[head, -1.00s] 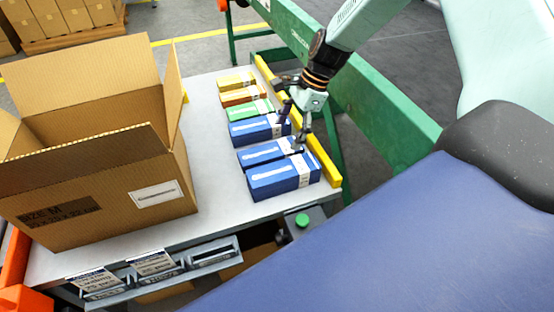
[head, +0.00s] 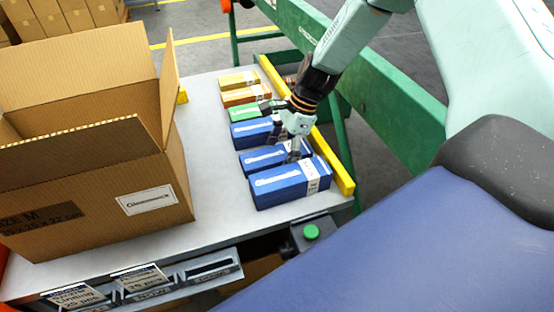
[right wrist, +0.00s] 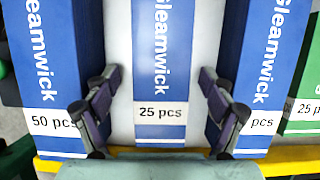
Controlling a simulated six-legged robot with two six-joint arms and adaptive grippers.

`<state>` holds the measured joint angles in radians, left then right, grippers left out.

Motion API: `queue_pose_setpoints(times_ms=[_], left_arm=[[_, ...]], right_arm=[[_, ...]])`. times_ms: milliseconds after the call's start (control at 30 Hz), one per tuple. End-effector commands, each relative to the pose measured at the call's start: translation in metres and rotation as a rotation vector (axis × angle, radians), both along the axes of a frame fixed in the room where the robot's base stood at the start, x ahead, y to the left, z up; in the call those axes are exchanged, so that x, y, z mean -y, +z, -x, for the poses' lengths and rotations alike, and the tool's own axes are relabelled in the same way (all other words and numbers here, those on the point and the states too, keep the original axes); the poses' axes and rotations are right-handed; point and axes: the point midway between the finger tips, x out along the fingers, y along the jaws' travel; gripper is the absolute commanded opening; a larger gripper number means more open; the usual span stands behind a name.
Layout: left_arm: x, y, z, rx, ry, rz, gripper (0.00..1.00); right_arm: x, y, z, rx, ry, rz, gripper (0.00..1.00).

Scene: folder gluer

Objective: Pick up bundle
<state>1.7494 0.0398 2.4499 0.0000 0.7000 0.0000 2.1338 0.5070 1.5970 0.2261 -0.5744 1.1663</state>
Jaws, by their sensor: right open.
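Several small bundles lie in a row along the right side of the table. At the near end are three blue ones: the nearest (head: 275,187), a middle one (head: 258,160) and a farther one (head: 250,133). Beyond are a green (head: 242,112), an orange (head: 243,96) and a yellow bundle (head: 238,79). My right gripper (head: 286,148) is open over the middle blue bundle. In the right wrist view its fingers (right wrist: 160,103) stand either side of this "25 pcs" bundle (right wrist: 163,60), with visible gaps. Whether the tips are below its top is unclear. My left gripper is out of view.
A large open carton (head: 95,195) stands on the table (head: 215,205) left of the row. A yellow rail (head: 335,170) edges the table on the right, with a green machine frame (head: 385,105) beyond. Label holders (head: 145,283) and a green button (head: 311,231) sit at the front.

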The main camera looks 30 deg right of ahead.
Motion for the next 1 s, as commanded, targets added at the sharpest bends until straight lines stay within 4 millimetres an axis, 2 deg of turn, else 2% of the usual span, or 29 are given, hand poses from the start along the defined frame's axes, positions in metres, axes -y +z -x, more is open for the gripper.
queue_pose_setpoints(times_ms=[67, 167, 800, 1000], left_arm=[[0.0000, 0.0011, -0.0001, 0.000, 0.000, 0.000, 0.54], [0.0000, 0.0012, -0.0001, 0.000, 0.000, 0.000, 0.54], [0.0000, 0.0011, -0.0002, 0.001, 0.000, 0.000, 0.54], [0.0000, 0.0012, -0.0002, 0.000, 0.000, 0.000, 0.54]], right_arm=[[0.0001, 0.0011, -0.0008, 0.000, 0.001, 0.000, 0.83], [0.0005, 0.0011, -0.0015, 0.000, 0.001, 0.001, 0.75], [0.0015, 0.0013, -0.0035, 0.001, 0.002, 0.001, 0.21], [0.0014, 0.0017, -0.0036, 0.002, 0.001, 0.000, 0.19]])
